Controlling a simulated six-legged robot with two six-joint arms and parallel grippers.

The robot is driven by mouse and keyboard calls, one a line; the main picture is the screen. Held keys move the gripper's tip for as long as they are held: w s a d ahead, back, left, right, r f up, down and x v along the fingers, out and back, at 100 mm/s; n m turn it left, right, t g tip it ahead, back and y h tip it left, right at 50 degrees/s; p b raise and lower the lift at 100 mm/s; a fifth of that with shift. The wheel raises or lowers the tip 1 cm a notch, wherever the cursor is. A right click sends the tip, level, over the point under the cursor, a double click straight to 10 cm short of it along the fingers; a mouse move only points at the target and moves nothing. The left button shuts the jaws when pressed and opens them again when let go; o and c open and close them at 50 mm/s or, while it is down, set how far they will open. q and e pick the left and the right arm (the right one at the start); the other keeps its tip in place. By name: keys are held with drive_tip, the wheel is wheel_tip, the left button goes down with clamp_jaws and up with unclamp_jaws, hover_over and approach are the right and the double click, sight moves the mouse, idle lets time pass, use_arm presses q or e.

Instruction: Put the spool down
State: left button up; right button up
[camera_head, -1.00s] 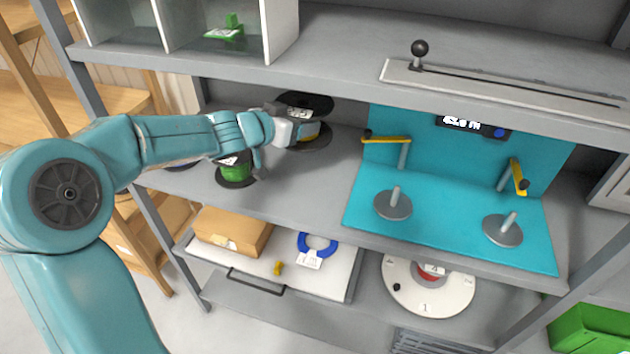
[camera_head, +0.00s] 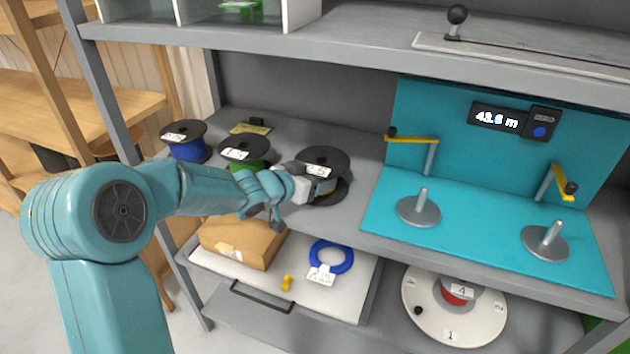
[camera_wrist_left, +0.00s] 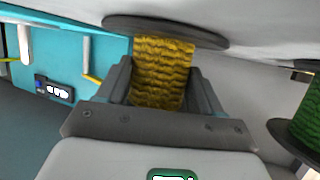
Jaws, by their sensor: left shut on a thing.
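The spool (camera_head: 325,157) has black flanges and a white label, with yellow cable on its core. My left gripper (camera_head: 312,188) is shut on it, from the left in the head view. In the left wrist view, the two gripper fingers (camera_wrist_left: 165,88) stand on either side of the yellow winding (camera_wrist_left: 163,68), with one black flange (camera_wrist_left: 165,31) across the top. The spool is upright, over or on the grey shelf (camera_head: 345,205), left of the teal board. I cannot tell whether its lower flange touches the shelf. My right gripper is not in view.
A green spool (camera_head: 245,152) stands just left of the held spool, and a blue spool (camera_head: 186,142) farther left. The teal winding stand (camera_head: 480,205) with two posts is on the right. An upper shelf (camera_head: 320,50) hangs above. A drawer (camera_head: 210,268) is open below.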

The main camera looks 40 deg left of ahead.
use_arm(q)
drive_tip(key=shift+d, duration=0.15)
drive_tip(key=shift+f, duration=0.1)
drive_tip(key=o, duration=1.6)
drive_tip(key=shift+r, duration=0.2)
drive_tip(key=shift+s+r, duration=0.15)
drive_tip(key=shift+s, duration=0.15)
drive_tip(key=p+v, duration=0.2)
drive_tip(key=v, duration=0.8)
drive_tip(key=shift+r, duration=0.1)
drive_tip(key=shift+s+r, duration=0.1)
drive_tip(key=shift+s, duration=0.55)
